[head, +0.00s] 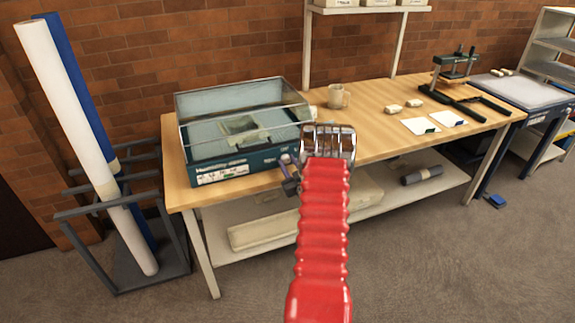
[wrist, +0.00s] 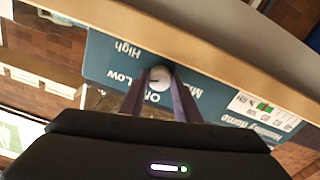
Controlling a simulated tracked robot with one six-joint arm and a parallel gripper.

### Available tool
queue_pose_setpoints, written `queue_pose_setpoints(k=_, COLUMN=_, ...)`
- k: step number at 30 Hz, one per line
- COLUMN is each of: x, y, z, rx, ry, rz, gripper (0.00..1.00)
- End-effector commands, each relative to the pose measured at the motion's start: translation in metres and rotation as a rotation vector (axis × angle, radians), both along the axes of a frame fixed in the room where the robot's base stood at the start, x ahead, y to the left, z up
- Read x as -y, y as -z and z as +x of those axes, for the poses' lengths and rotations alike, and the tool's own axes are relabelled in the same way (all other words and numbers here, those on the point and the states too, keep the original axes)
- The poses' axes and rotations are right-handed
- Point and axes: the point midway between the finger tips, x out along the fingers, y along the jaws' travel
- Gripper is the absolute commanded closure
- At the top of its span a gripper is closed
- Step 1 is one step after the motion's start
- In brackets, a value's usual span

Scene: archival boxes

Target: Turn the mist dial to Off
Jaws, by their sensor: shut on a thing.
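The humidity chamber has a clear lid and a teal base (head: 232,168), and stands at the left end of the table in the head view. Its front panel (wrist: 110,62) appears upside down in the wrist view, with "High", "Low" and part of a "Mi…" label. The pale round mist dial (wrist: 160,76) sits among these labels. The label nearest my fingers begins with "O"; the rest is hidden. My gripper (wrist: 160,88) is shut on the dial, one finger on each side. I cannot tell clearly where the dial points. In the head view my gripper (head: 290,175) is at the base's front right corner.
A mug (head: 337,97), small pale blocks (head: 393,108) and white cards (head: 420,126) lie on the wooden table (head: 375,137). A press (head: 458,80) stands farther right. Long rolls (head: 66,110) lean in a rack at left. My red arm hides part of the table's front edge.

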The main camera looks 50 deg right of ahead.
Motion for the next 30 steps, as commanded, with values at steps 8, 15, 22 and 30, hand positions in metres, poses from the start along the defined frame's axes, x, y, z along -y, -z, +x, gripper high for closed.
queue_pose_setpoints(k=8, x=-0.0032, y=-0.0010, z=0.0036, rx=-0.133, ry=-0.008, rz=-0.228, gripper=0.93)
queue_pose_setpoints(k=15, x=-0.0043, y=-0.0006, z=0.0044, rx=-0.248, ry=-0.010, rz=-0.426, gripper=0.93)
queue_pose_setpoints(k=22, x=-0.0053, y=0.0001, z=0.0051, rx=-0.358, ry=-0.011, rz=-0.614, gripper=0.93)
queue_pose_setpoints(k=30, x=-0.0063, y=0.0010, z=0.0059, rx=-0.479, ry=-0.012, rz=-0.820, gripper=0.93)
